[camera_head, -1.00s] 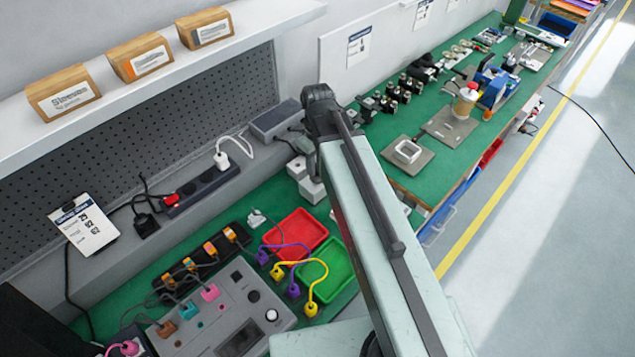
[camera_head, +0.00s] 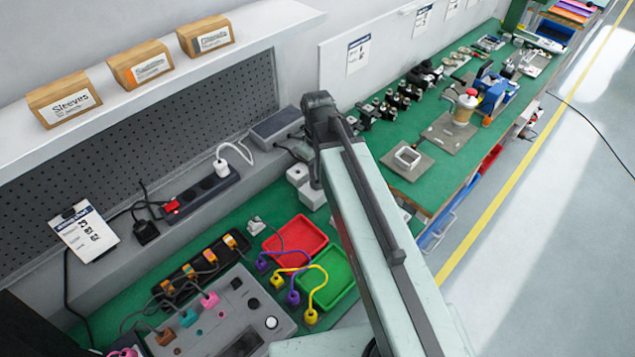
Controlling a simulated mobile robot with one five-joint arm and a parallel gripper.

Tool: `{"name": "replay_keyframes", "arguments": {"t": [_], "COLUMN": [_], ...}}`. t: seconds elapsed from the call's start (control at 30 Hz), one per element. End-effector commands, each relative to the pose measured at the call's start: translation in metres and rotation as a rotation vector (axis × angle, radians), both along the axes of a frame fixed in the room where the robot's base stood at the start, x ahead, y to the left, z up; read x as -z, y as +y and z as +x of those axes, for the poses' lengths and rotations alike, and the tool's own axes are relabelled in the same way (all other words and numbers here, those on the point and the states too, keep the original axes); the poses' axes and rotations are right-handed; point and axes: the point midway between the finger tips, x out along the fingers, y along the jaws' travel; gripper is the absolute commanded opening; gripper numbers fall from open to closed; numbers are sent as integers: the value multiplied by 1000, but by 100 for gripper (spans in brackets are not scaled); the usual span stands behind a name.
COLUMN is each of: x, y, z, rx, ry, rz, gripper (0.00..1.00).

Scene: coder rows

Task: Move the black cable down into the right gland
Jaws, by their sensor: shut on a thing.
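My arm (camera_head: 380,240) crosses the middle of the view, from the lower right up to its elbow near the wall. My gripper is not in view; the arm hides the place below the elbow. I cannot pick out the black cable of the task or the right gland for sure. Two pale grey boxes (camera_head: 311,196) stand on the green bench just left of the arm, partly covered by it. A dark grey box (camera_head: 277,126) sits on the ledge behind them, with a dark lead running toward the arm.
A red tray (camera_head: 322,246) and a green tray (camera_head: 343,284) lie left of the arm, with purple and yellow leads beside them. A grey panel (camera_head: 205,338) with coloured plugs is at the bottom. A power strip (camera_head: 205,190) lies on the ledge. Fixtures crowd the bench right of the arm.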

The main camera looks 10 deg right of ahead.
Motion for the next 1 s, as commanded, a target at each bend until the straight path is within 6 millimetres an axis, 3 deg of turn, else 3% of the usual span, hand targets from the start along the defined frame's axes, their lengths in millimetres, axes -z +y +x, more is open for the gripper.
{"name": "replay_keyframes", "arguments": {"t": [0.67, 1.0], "x": [-6, -31], "y": [0, 0], "z": [0, 0], "rx": [0, 0], "ry": [0, 0], "rz": [0, 0], "gripper": [0, 0]}}
